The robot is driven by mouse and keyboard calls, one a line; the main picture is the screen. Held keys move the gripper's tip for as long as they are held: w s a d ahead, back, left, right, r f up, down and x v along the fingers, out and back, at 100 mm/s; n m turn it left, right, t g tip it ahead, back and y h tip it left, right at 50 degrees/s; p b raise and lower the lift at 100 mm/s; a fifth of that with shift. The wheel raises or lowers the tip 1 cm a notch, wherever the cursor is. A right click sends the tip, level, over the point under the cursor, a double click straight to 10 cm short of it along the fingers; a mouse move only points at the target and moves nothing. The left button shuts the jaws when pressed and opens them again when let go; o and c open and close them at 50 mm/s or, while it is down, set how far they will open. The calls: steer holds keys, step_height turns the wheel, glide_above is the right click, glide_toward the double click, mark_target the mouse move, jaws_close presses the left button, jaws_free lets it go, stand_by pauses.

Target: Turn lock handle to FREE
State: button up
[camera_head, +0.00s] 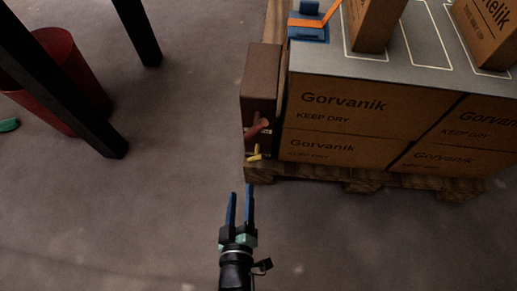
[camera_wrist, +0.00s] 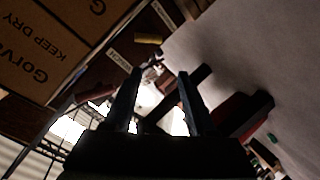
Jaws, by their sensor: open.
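A brown box (camera_head: 259,92) stands against the left end of a carton stack. Its face carries a red handle (camera_head: 258,128) and, lower down, a short yellow handle (camera_head: 254,154). In the wrist view the red handle (camera_wrist: 95,92) is at left and the yellow handle (camera_wrist: 148,39) at top centre, each with a pale label nearby. One label seems to read WINCH; the other is unreadable, so I cannot tell which handle is the lock or where it points. My gripper (camera_head: 240,190) is open and empty, just in front of and below the yellow handle, apart from both handles.
Cartons marked Gorvanik (camera_head: 345,105) stand on a wooden pallet (camera_head: 355,178) to the right. A blue buckle with an orange strap (camera_head: 309,24) sits on top. A red bin (camera_head: 62,80) stands behind dark posts (camera_head: 137,30) at left. The floor around my gripper is clear.

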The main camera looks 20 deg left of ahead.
mark_target(258, 160)
steer(key=w+m, duration=0.3)
steer(key=m, duration=0.3)
steer(key=w+f+m+h+b, duration=0.1)
steer(key=w+m, duration=0.3)
steer(key=m, duration=0.3)
steer(key=w+f+m+b, duration=0.1)
steer(key=w+m, duration=0.3)
steer(key=m, duration=0.2)
steer(key=shift+w+a+f+m, duration=0.15)
steer(key=shift+w+f+m, duration=0.05)
steer(key=shift+m, duration=0.1)
steer(key=shift+w+a+f+b, duration=0.1)
steer(key=shift+w+a+b, duration=0.2)
steer(key=shift+w, duration=0.4)
steer(key=shift+c, duration=0.2)
jaws_close()
